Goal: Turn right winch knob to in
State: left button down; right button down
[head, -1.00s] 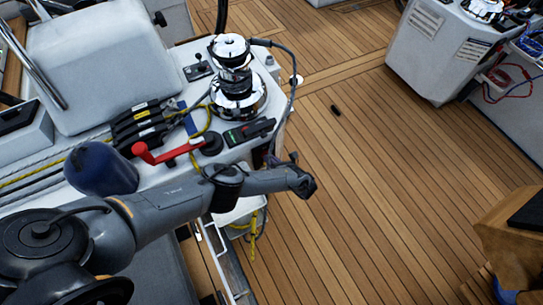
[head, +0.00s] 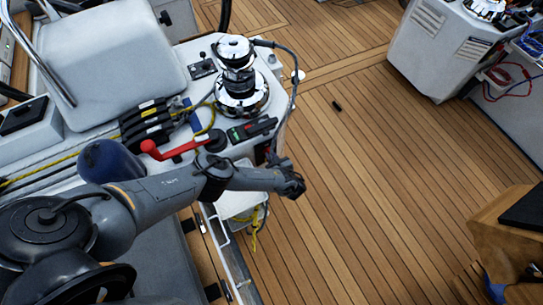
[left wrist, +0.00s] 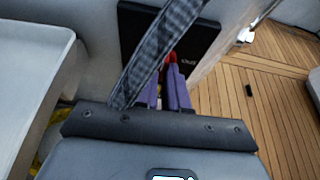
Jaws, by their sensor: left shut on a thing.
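The winch knob (left wrist: 173,58) shows as a small red piece on a black panel (left wrist: 200,42) in the left wrist view. White lettering, partly hidden, is on the panel to its right. My left gripper (left wrist: 168,84) has its purple fingers shut on the knob. A grey strap-like strip crosses in front and hides part of the fingers and panel. In the head view my left wrist (head: 290,184) is beside the cockpit console, below the chrome winch (head: 238,88). The fingertips are hard to make out there. My right gripper is in neither view.
A red lever (head: 175,149) and black rope clutches (head: 145,125) sit on the console top near my left arm. A yellow rope (head: 254,230) hangs below the wrist. The teak deck (head: 370,170) to the right is mostly open.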

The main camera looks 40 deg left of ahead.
pick_arm(q)
jog(key=shift+f, duration=0.15)
jog(key=c, duration=1.2)
grip_release()
jog(key=shift+a, duration=0.1)
jog(key=shift+o, duration=0.2)
jog(key=p+v, duration=0.3)
jog(key=v, duration=0.8)
jog(key=shift+a, duration=0.15)
